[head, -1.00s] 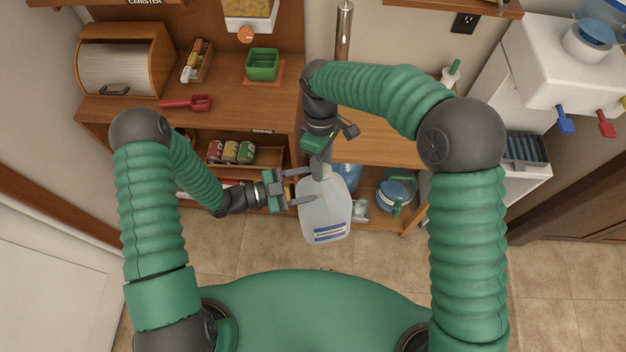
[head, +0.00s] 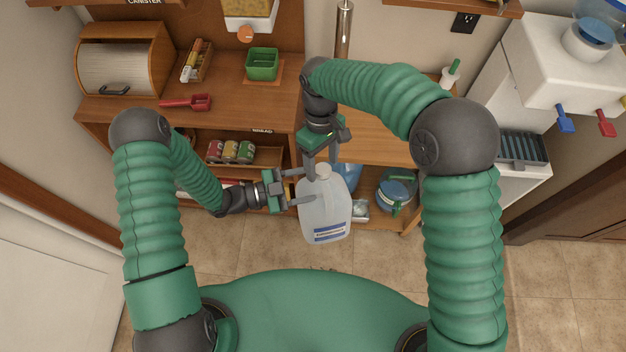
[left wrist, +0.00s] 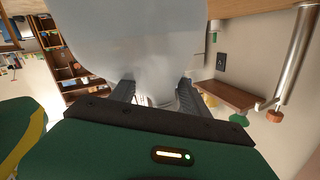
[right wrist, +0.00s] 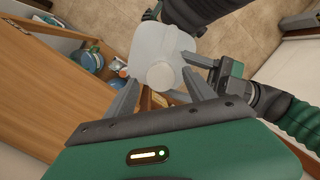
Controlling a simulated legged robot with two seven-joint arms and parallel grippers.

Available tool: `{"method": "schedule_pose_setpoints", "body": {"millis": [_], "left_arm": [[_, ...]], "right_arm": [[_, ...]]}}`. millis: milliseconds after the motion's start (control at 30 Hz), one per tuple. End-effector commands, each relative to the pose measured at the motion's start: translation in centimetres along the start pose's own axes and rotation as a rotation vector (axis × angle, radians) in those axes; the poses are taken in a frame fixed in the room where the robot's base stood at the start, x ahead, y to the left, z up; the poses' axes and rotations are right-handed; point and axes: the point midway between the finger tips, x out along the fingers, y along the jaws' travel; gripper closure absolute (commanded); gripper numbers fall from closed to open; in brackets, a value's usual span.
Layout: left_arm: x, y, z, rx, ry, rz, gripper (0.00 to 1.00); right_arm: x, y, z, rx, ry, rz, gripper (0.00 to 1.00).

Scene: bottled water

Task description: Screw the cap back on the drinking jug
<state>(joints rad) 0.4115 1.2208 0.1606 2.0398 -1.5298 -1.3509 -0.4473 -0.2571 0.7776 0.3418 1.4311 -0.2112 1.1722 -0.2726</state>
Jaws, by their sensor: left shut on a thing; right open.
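The drinking jug (head: 326,212), a cloudy white plastic bottle with a blue-and-white label, hangs roughly upright in front of the shelves. My left gripper (head: 308,185) is shut on the jug near its neck, from the left. The jug also fills the top of the left wrist view (left wrist: 140,40). A pale round cap (right wrist: 160,75) sits at the jug's mouth in the right wrist view; how tightly it sits cannot be told. My right gripper (head: 322,165) is open above the jug top, pointing down, with its fingers spread on either side of the cap and apart from it.
A wooden counter (head: 220,110) with a green box (head: 262,64) and a red scoop (head: 187,103) stands behind. Cans (head: 231,151) sit on a shelf below. A blue-and-green jug (head: 396,190) stands at the lower right. The tiled floor in front is clear.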

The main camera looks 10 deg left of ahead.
Motion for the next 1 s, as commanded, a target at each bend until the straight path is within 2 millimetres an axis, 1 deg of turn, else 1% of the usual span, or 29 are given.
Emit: {"method": "schedule_pose_setpoints", "body": {"millis": [33,167,300,400,500,600,667,1000], "left_arm": [[0.1,-0.2,-0.6,0.002,0.015,-0.004,1.00],[0.1,-0.2,-0.6,0.002,0.015,-0.004,1.00],[0.1,-0.2,-0.6,0.002,0.015,-0.004,1.00],[0.1,-0.2,-0.6,0.002,0.015,-0.004,1.00],[0.1,-0.2,-0.5,0.001,0.015,-0.004,1.00],[0.1,-0.2,-0.5,0.001,0.015,-0.004,1.00],[0.1,-0.2,-0.5,0.001,0.015,-0.004,1.00],[0.1,-0.2,-0.6,0.002,0.015,-0.004,1.00]], "right_arm": [[-0.7,0.0,-0.1,0.000,0.004,0.002,0.37],[-3.1,0.1,-0.2,0.000,0.005,0.002,0.37],[-6.6,0.2,-0.3,0.000,0.006,0.003,0.37],[-8.7,0.2,-0.3,0.001,0.005,0.001,0.37],[-10.3,0.2,-0.4,0.001,0.003,0.000,0.37],[-11.2,0.2,-0.4,0.001,0.002,0.000,0.37],[-11.5,0.2,-0.3,0.000,0.000,-0.001,0.37],[-11.5,0.3,-0.2,0.005,0.001,0.001,0.37]]}}
